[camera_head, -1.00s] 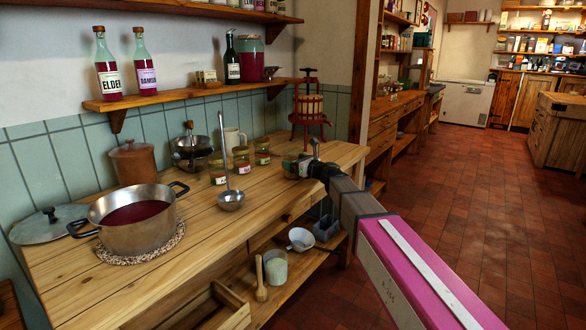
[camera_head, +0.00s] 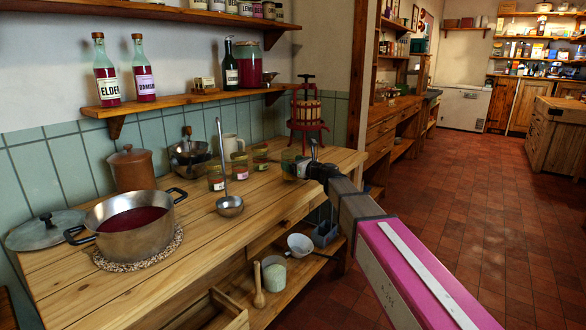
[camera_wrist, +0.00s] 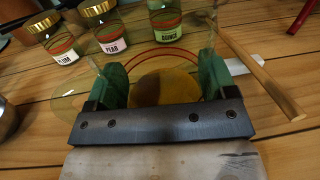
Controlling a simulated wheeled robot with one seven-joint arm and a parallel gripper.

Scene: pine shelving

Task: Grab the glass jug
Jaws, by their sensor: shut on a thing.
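The glass jug (camera_wrist: 166,88) is clear and see-through, and shows between the green finger pads in the wrist view. A reddish ring curves along its far side and a yellow-brown patch shows within it. In the head view the jug (camera_head: 289,163) is small and partly hidden by my gripper (camera_head: 304,167), at the right part of the wooden worktop. My gripper (camera_wrist: 163,80) is shut on the jug, one pad on each side. I cannot tell whether the jug still touches the worktop.
Labelled jars (camera_wrist: 108,30) stand just beyond the jug. A wooden-handled tool (camera_wrist: 262,75) lies at its right in the wrist view. Bottles line the shelf (camera_head: 165,102) above.

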